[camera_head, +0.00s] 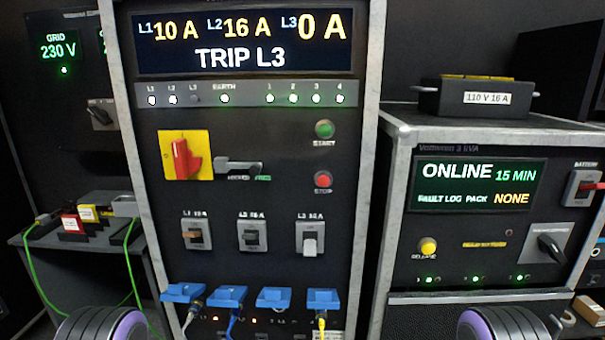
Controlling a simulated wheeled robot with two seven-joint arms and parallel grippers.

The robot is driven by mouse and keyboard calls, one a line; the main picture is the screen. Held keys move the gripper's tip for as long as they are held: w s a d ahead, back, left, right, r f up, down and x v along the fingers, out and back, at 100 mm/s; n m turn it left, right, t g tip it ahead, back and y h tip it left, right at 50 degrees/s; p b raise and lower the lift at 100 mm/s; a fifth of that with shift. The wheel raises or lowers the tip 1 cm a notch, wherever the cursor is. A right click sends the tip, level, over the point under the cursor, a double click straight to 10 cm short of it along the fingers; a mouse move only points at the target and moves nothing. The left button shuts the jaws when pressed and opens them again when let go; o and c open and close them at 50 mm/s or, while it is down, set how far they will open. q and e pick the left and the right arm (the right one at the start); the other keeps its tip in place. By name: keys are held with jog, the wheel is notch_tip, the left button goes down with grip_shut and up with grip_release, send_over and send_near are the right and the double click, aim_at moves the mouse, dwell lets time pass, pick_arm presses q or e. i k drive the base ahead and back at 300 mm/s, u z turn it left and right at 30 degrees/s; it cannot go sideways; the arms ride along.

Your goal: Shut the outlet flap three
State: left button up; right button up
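A row of blue outlet flaps runs along the bottom of the tall middle cabinet. The third flap from the left (273,298) sticks out from the panel and looks raised. No cable clearly shows under it, and its socket is mostly hidden. The first flap (182,292), second flap (227,297) and the rightmost flap (323,299) also stand out, with cables hanging below them. Only rounded purple and grey parts of my arms show at the bottom left and bottom right. Neither gripper's fingers show.
Above the flaps are breaker switches (253,235), a red rotary switch (186,157) and a display (240,42) reading TRIP L3. A power unit (478,188) stands right. A small table (60,240) with green cables stands left.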

aim_at(270, 297)
jog(key=u, duration=0.05)
jog(key=k, duration=1.1)
jog(key=z, duration=0.75)
jog(key=i, duration=1.05)
jog(key=u, duration=0.7)
